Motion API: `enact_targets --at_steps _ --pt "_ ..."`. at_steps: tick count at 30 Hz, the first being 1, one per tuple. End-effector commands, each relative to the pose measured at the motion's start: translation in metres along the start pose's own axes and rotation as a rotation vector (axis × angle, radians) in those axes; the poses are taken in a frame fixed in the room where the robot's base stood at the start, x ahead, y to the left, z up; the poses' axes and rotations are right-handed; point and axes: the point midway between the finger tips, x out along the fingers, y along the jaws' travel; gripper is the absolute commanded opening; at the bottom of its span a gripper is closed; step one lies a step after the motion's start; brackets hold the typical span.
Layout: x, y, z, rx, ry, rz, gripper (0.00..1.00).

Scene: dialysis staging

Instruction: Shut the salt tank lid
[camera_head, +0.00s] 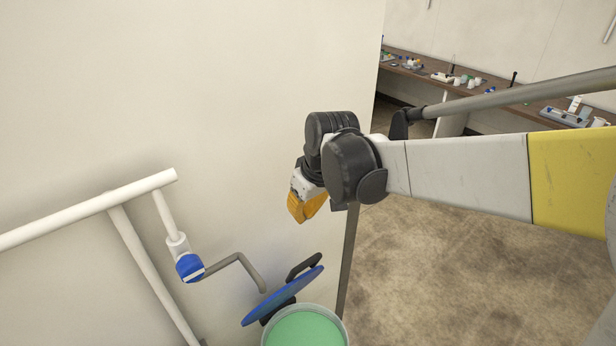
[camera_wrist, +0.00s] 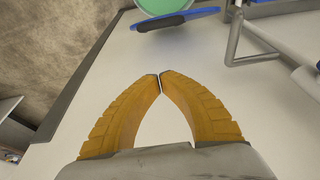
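The salt tank (camera_head: 341,322) is at the bottom of the head view, a round grey-rimmed tank with green inside (camera_head: 304,331). Its blue lid (camera_head: 284,296) stands open, tilted up at the tank's far left edge, with a dark handle (camera_head: 304,266) on it. In the wrist view the lid (camera_wrist: 175,20) shows nearly edge-on at the top, beside the green opening (camera_wrist: 160,5). My gripper (camera_head: 305,213) is above the lid, near the wall, apart from it. In the wrist view its orange fingers (camera_wrist: 161,76) meet at the tips with nothing between them.
White pipes (camera_head: 95,212) with a blue-capped valve (camera_head: 189,267) and a bent grey pipe (camera_head: 240,268) run along the wall left of the lid. The wall ends right of my gripper. Open floor (camera_head: 450,260) lies right; a cluttered bench (camera_head: 430,72) stands far back.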

Motion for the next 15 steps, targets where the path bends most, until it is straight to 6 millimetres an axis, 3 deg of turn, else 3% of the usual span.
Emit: enact_targets --at_steps 5,15 --pt "0.023 0.0 0.0 -0.002 -0.001 -0.001 0.0" --pt "0.094 0.0 0.0 0.0 0.0 0.0 0.0"
